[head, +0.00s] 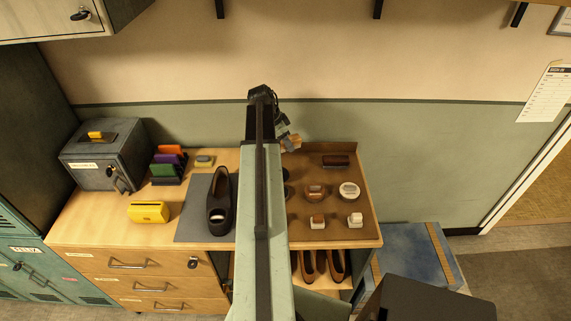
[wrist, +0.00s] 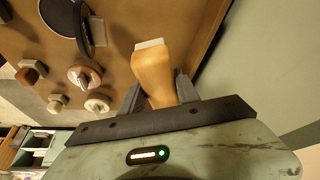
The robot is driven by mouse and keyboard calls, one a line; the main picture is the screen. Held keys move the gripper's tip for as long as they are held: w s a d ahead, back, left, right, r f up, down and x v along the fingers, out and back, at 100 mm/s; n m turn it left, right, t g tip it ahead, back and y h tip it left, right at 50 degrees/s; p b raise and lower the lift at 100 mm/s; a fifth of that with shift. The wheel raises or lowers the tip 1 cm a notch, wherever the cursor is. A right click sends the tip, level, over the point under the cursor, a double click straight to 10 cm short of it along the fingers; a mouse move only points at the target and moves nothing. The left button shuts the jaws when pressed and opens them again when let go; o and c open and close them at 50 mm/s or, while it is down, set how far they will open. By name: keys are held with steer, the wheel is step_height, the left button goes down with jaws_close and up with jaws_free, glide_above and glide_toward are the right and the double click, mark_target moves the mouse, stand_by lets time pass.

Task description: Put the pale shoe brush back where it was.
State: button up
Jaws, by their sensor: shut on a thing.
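My gripper (wrist: 160,98) is shut on a tan wooden brush with a pale end block, which I take to be the pale shoe brush (wrist: 152,72). In the head view the brush (head: 292,143) shows just right of my arm, near the back left of the brown tray (head: 335,237). The brush appears to be held above the tray, clear of its other items. My arm hides the left part of the tray, and the fingers hide the brush's lower part.
On the tray are a dark brush (head: 336,161), a brown round piece (head: 315,191), a white-rimmed round piece (head: 349,190) and two small knobbed pieces (head: 317,221). Left of my arm are a dark shoe (head: 219,200), a yellow box (head: 149,212) and a grey case (head: 104,155). The wall stands close behind.

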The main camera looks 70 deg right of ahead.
mark_target(290, 166)
step_height(290, 166, down, 10)
steer(key=b, duration=1)
steer(key=shift+w+f+b, duration=0.1)
steer(key=shift+f+b, duration=0.15)
steer(key=shift+b, duration=0.05)
steer(key=shift+r, duration=0.25)
steer(key=shift+f, duration=0.2)
steer(key=o, duration=1.2)
steer(key=shift+r, duration=0.15)
